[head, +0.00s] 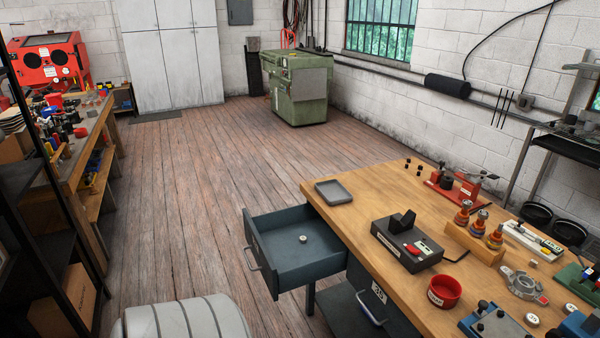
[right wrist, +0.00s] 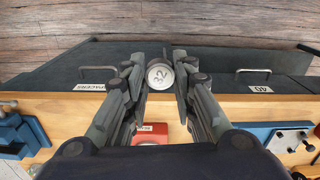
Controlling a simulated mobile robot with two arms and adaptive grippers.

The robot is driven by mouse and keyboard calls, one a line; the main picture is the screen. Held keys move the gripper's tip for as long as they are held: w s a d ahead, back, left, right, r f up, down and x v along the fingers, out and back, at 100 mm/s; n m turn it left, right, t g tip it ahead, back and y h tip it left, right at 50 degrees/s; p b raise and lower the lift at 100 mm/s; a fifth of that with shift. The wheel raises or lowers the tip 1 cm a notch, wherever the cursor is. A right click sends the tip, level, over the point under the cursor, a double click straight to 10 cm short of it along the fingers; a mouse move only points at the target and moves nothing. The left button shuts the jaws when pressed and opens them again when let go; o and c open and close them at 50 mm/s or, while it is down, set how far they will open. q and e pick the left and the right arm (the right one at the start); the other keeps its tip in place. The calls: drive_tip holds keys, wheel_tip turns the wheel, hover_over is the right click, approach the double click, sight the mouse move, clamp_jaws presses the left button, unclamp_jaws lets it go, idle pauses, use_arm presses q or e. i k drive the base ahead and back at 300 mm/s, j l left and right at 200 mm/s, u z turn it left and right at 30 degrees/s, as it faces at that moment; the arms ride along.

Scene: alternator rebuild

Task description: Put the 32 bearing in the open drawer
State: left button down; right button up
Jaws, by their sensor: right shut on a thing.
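The 32 bearing (right wrist: 159,75) is a small round piece with a pale face marked "32". My right gripper (right wrist: 160,82) is shut on it in the right wrist view, with a finger on each side. The bearing shows over the dark drawer fronts by the bench's edge; its height cannot be told. In the head view the open drawer (head: 290,262) is dark blue-grey and sticks out from the bench's left side. One small pale round piece (head: 303,239) lies inside it. Neither gripper shows in the head view.
The wooden bench (head: 375,195) carries a grey tray (head: 333,192), a dark fixture (head: 407,244) and a red bowl (head: 444,291). Pale round pieces (head: 532,320) lie at the lower right. In the wrist view, drawer fronts bear "SPACERS" (right wrist: 90,87) and "40" (right wrist: 261,89) labels. The drawer's interior is mostly free.

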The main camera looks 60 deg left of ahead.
sight(299, 261)
drive_tip(key=k+u, duration=0.1)
drive_tip(key=u, duration=0.8)
drive_tip(key=k+j+u, duration=0.1)
drive_tip(key=u, duration=0.35)
drive_tip(key=i+j+u, duration=0.15)
drive_tip(key=i+u, duration=0.7)
drive_tip(key=i+l, duration=0.15)
drive_tip(key=i, duration=0.75)
